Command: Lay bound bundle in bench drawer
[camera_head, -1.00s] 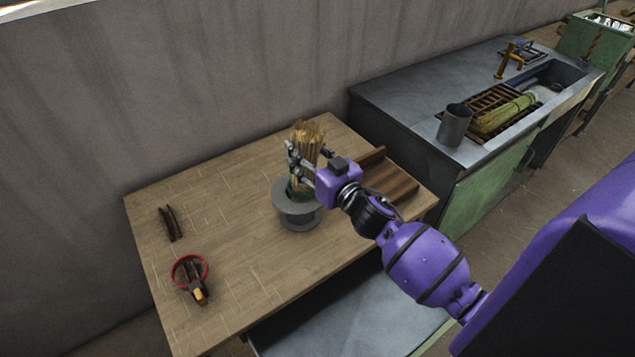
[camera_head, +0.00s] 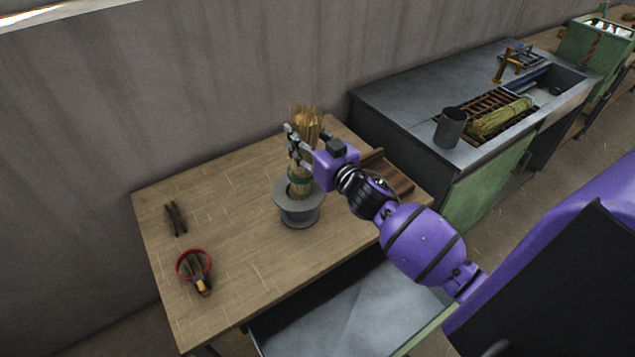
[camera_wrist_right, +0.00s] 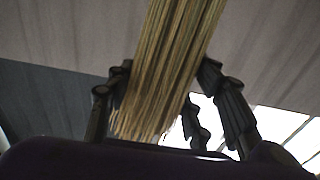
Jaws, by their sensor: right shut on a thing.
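The bound bundle (camera_head: 305,124) is a sheaf of tan straw with a green band low around it. It stands upright, its lower end at or just above the mouth of a grey flanged pot (camera_head: 299,205) on the wooden bench. My right gripper (camera_head: 292,146) is shut on the bundle above the band. In the right wrist view the straw (camera_wrist_right: 170,70) runs between the dark fingers. The bench drawer (camera_head: 345,308) is pulled out at the bench front; its visible grey floor looks empty. My left gripper is not in view.
On the bench (camera_head: 240,240) lie a red ring with a tool (camera_head: 195,268) and dark sticks (camera_head: 176,217). A dark slatted wooden piece (camera_head: 392,174) is behind my right arm. A sink counter (camera_head: 400,95) with a grey cup (camera_head: 451,128) stands at right.

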